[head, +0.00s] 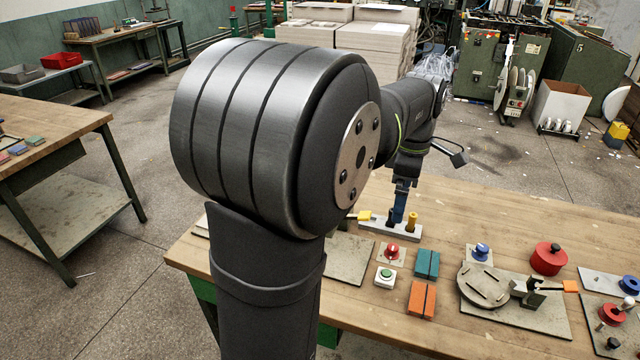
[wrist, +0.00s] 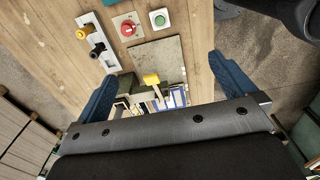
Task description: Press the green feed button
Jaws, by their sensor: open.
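The green button (head: 386,274) is a round cap on a small white box on the wooden table. It also shows near the top of the wrist view (wrist: 159,18), beyond my fingertips. A red button (head: 392,251) on a pale base sits just behind it and also shows in the wrist view (wrist: 128,28). My gripper (head: 399,208) is behind these buttons in the head view, by a pale block with pegs. In the wrist view its blue fingers (wrist: 160,70) are wide apart, with nothing held between them. Neither finger touches the green button there.
Teal (head: 427,264) and orange (head: 422,299) blocks lie right of the green button. The pale block (head: 405,232) bears yellow and black pegs. A round slotted plate (head: 487,286), blue knob (head: 481,251) and red knob (head: 549,258) stand farther right. A yellow-handled clamp (wrist: 151,79) shows between my fingers.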

